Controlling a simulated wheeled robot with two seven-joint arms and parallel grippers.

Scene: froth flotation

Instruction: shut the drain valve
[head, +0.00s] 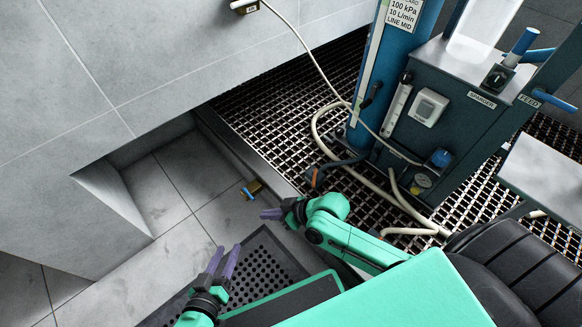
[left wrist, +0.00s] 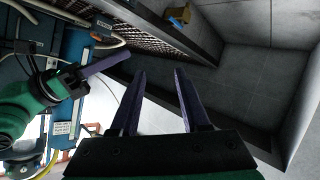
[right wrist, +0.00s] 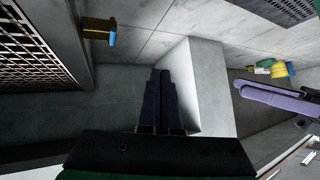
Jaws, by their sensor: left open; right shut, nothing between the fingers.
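The drain valve (head: 254,186) is a small brass body with a blue lever, low by the metal-edged curb of the grating in the head view. It also shows in the left wrist view (left wrist: 179,16) and the right wrist view (right wrist: 98,28), where the blue lever sits across the brass body's end. My right gripper (head: 268,214) is shut and empty, just below and right of the valve in the head view, apart from it. My left gripper (head: 226,250) is open and empty, lower and left, farther from the valve.
A blue frame (head: 372,70) with hoses stands on the grating (head: 290,110) at right. A grey wall block (head: 150,50) fills the upper left. A dark perforated mat (head: 258,268) lies below my grippers. The tiled floor (head: 185,180) left of the valve is clear.

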